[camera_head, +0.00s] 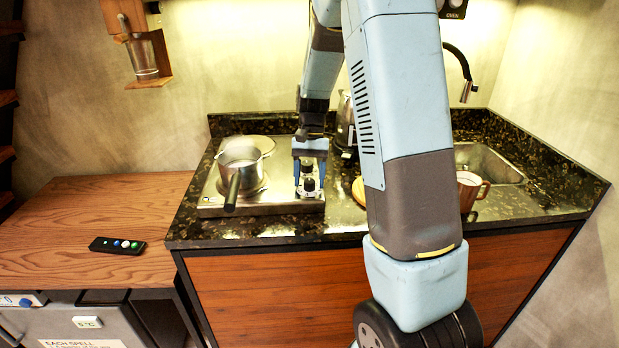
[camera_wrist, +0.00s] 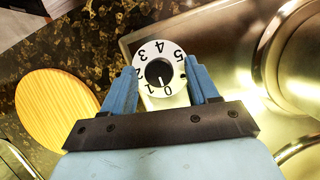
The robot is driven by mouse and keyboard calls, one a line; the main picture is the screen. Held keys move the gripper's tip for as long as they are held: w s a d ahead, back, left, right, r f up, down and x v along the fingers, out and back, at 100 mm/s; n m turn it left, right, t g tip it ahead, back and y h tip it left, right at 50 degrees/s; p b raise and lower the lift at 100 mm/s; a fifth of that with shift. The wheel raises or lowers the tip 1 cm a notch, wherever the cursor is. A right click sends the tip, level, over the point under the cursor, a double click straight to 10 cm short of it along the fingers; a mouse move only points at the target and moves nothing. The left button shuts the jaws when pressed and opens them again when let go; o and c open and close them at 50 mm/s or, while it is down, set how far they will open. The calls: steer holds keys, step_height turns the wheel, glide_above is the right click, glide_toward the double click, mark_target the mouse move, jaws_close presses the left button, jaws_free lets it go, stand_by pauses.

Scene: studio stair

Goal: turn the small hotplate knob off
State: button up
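The steel hotplate (camera_head: 273,208) lies on the counter with two black knobs on its right side, a farther one (camera_head: 307,167) and a nearer one (camera_head: 309,185). My gripper (camera_head: 310,178) points down over them, its blue fingers apart. In the wrist view one black knob (camera_wrist: 158,73) shows on a white dial numbered 0 to 5. Its white mark points down, close to the 0. My gripper's fingertips (camera_wrist: 161,76) stand on both sides of this dial, with no clear contact on the knob. I cannot tell which knob serves the small plate.
A steel pot (camera_head: 241,168) with a black handle stands on the hotplate at left. A kettle (camera_head: 345,122) is behind my gripper. A round wooden board (camera_wrist: 52,108) lies to the right of the hotplate.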

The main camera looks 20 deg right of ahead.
steer(key=v, duration=1.3)
steer(key=shift+w+r, duration=0.2)
steer(key=shift+r, duration=0.1)
steer(key=s+a+r+n+t+h, duration=0.15)
steer(key=s+r+t, duration=0.5)
steer(key=s, duration=0.85)
steer(key=s+a+r+n+t, duration=0.1)
steer(key=s+a+n+t, duration=0.1)
steer(key=s, duration=1.1)
steer(key=shift+s+r+n+t, duration=0.25)
steer(key=shift+n+t, duration=0.3)
steer(key=shift+n, duration=0.2)
